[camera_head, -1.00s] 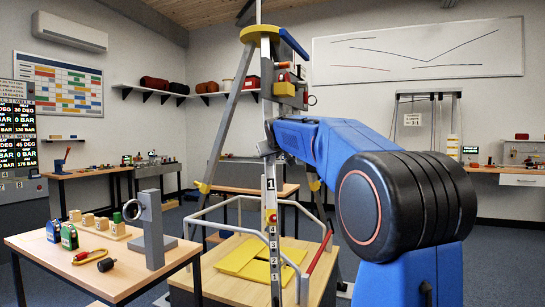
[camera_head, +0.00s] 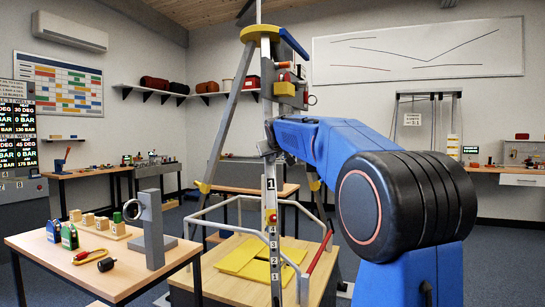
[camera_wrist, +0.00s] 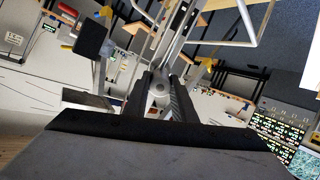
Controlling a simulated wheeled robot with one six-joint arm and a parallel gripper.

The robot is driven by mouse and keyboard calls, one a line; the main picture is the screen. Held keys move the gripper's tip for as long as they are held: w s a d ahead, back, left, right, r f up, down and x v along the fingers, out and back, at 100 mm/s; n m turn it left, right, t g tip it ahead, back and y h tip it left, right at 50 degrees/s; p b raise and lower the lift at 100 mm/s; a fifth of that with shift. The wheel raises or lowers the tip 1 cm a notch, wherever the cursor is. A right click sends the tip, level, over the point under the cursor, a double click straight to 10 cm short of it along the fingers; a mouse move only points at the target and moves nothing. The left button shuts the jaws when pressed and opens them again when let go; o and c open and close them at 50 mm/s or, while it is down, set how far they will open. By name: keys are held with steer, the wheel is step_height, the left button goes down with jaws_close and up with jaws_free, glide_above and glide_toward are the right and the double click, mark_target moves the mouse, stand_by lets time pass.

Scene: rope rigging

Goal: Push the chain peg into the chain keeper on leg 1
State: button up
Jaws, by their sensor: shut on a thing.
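Leg 1 (camera_head: 270,184) of the tripod stands upright in the middle of the head view, marked with a "1". My gripper is at the end of the blue arm, beside the upper part of this leg; its fingers are hard to make out there. In the wrist view my gripper (camera_wrist: 160,92) is shut on a small grey round-ended piece, taken as the chain peg (camera_wrist: 160,87). Most of it is hidden between the dark fingers. I cannot make out the chain keeper or tell whether the peg touches it.
A wooden platform (camera_head: 212,290) with yellow plates (camera_head: 250,262) and grey rails stands under the tripod. A table (camera_head: 40,247) at the left holds a grey post with a ring (camera_head: 151,225), small blocks and shackles.

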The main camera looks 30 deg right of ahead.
steer(key=shift+x, duration=1.2)
stand_by(0.3)
steer(key=o, duration=1.2)
steer(key=shift+c, duration=0.2)
steer(key=v, duration=1.7)
steer(key=shift+s+r, duration=0.1)
steer(key=shift+r, duration=0.05)
steer(key=s+a+f+g+y, duration=0.1)
steer(key=s+a+f, duration=0.4)
steer(key=s+f, duration=0.8)
steer(key=s+a+f+g+y, duration=0.2)
steer(key=s+a+f+g, duration=0.2)
steer(key=s+f, duration=0.9)
steer(key=s+a+f+n+g+y, duration=0.1)
steer(key=s+a+f+g+y, duration=0.1)
steer(key=s+a+f, duration=0.6)
steer(key=s+f+g, duration=0.1)
steer(key=s+f, duration=0.4)
steer(key=f, duration=0.7)
steer(key=shift+s+f, duration=0.2)
steer(key=shift+s, duration=0.2)
